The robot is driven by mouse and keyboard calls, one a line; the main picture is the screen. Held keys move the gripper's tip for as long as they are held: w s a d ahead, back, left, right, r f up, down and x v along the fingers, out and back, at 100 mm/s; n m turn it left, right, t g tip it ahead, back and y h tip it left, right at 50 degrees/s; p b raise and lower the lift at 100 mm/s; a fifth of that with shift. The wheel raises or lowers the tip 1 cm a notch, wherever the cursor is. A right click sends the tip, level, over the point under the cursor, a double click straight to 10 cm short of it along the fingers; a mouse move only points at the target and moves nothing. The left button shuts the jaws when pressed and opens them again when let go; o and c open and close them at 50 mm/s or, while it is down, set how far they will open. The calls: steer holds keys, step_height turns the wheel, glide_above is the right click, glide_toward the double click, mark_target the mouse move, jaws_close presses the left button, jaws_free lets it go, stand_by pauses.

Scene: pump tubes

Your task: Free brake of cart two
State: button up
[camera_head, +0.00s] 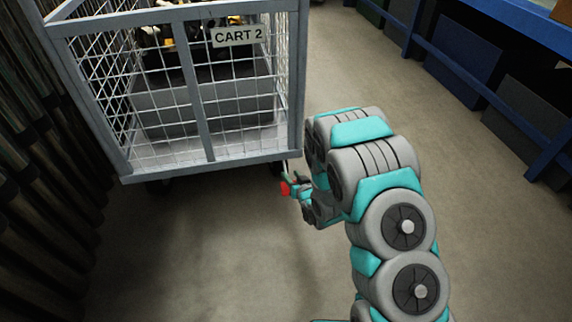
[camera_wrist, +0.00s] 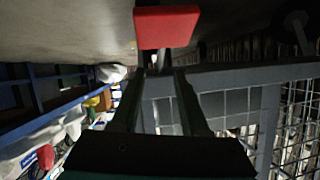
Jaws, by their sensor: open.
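Cart two is a grey wire-mesh cage cart (camera_head: 208,160) with a "CART 2" sign (camera_head: 239,36), at the upper left of the head view. Its grey frame also shows in the wrist view (camera_wrist: 235,75). A red brake pedal (camera_head: 286,187) sits low at the cart's near right corner. In the head view my arm partly hides the gripper; contact cannot be told.
Dark vertical tubes (camera_head: 40,190) line the left side. Blue shelving with dark bins (camera_head: 470,60) stands along the right. Bare floor (camera_head: 345,60) lies between cart and shelving. A cart wheel (camera_wrist: 295,25) shows at the wrist view's upper right.

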mark_target(285, 167)
steer(key=shift+b+x, duration=0.4)
steer(key=shift+x, duration=3.2)
steer(key=shift+f, duration=0.1)
jaws_close()
